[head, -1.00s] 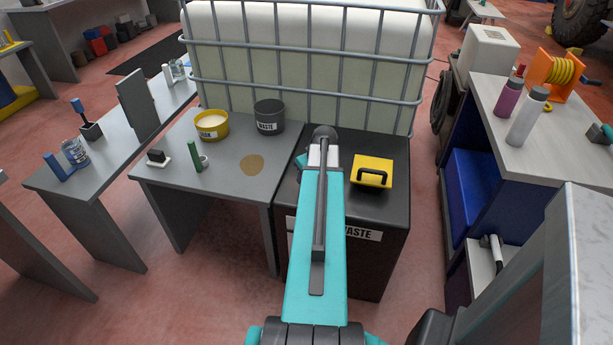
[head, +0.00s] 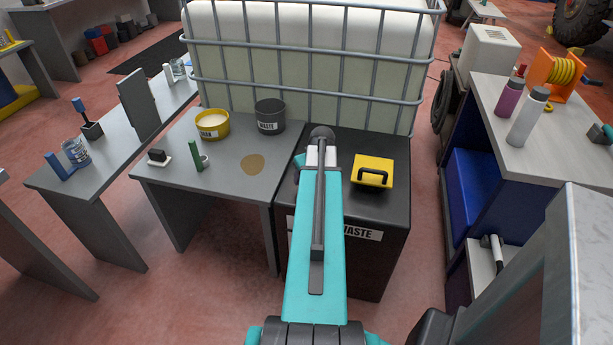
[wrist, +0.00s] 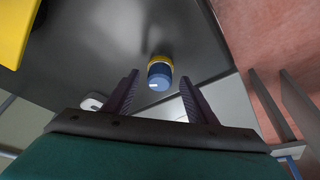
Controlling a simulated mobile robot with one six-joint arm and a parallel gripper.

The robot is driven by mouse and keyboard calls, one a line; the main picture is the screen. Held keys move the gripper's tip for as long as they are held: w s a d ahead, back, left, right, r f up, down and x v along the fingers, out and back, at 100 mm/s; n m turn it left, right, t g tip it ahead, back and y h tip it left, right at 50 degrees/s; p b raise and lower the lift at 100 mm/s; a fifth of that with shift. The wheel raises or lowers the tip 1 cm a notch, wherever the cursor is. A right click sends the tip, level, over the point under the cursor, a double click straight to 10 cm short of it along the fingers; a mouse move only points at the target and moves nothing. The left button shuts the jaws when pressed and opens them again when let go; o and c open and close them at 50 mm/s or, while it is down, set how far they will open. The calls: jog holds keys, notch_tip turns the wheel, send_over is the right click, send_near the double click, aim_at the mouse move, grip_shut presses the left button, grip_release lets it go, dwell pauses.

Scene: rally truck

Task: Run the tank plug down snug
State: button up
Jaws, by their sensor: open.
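The tank plug (wrist: 159,73) shows in the wrist view as a blue cap with a white mark and a yellow band around it. It stands on the dark top of the black waste tank (head: 390,210). My gripper (wrist: 160,80) is open, with one ridged finger on each side of the plug's line and the plug just ahead of the fingertips. I see no finger touching it. In the head view my arm hides the plug and the fingers. I cannot tell how far the plug is seated.
A yellow box with a black handle (head: 373,171) sits on the tank top, right of my arm. A grey table (head: 225,165) with a yellow tub (head: 212,125) and a dark waste pot (head: 270,117) stands at left. A caged white container (head: 310,60) stands behind.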

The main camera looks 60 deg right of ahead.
jog(key=v, duration=1.2)
jog(key=shift+s, duration=0.1)
dwell(0.4)
